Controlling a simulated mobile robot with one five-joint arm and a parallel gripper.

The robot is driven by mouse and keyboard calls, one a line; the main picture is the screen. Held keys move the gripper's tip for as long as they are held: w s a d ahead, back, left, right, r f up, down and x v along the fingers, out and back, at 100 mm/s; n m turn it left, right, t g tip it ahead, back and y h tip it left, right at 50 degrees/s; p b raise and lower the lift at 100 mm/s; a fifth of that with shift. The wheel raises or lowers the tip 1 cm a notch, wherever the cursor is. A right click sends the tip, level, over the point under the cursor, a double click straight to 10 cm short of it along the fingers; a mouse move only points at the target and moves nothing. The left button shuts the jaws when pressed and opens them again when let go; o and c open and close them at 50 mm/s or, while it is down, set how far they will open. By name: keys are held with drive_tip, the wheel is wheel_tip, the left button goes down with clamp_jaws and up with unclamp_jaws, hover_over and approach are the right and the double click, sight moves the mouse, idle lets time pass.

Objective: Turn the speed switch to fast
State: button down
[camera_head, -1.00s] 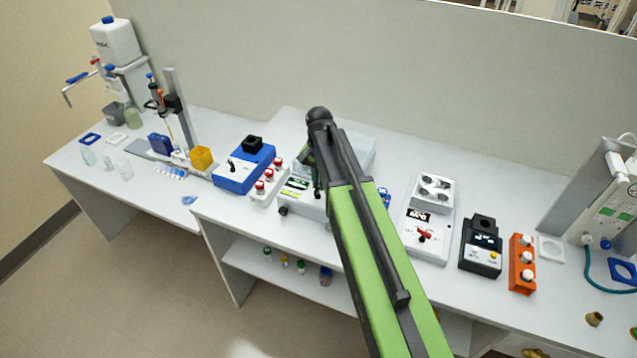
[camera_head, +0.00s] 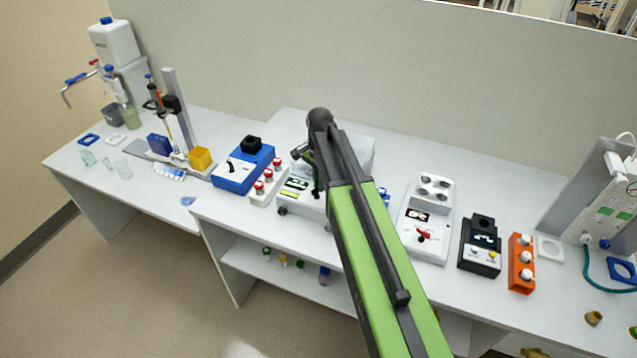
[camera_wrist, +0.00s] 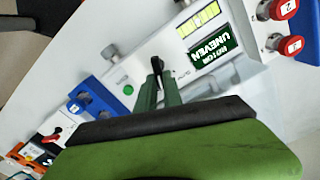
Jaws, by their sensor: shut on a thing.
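The white instrument (camera_head: 300,205) stands mid-bench, partly behind my arm in the head view. In the wrist view its front panel (camera_wrist: 205,80) carries a black switch lever (camera_wrist: 157,65), a green button (camera_wrist: 128,90) and a dark display (camera_wrist: 208,50) reading "UNEVEN" and "ROTOR" upside down. My gripper (camera_wrist: 160,90) is over this panel with its dark green fingers closed on the black lever. The fingers hide the lever's lower part and any markings at its base. In the head view my gripper (camera_head: 317,185) is mostly hidden by my arm.
Left of the instrument is a rack of red-capped vials (camera_head: 266,187), then a blue device (camera_head: 244,168) with a black lever. To the right are a white device with a red switch (camera_head: 424,235), a black device (camera_head: 480,248) and an orange rack (camera_head: 521,263).

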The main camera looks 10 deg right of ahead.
drive_tip(key=shift+m, duration=0.6)
drive_tip(key=c, duration=1.5)
unclamp_jaws()
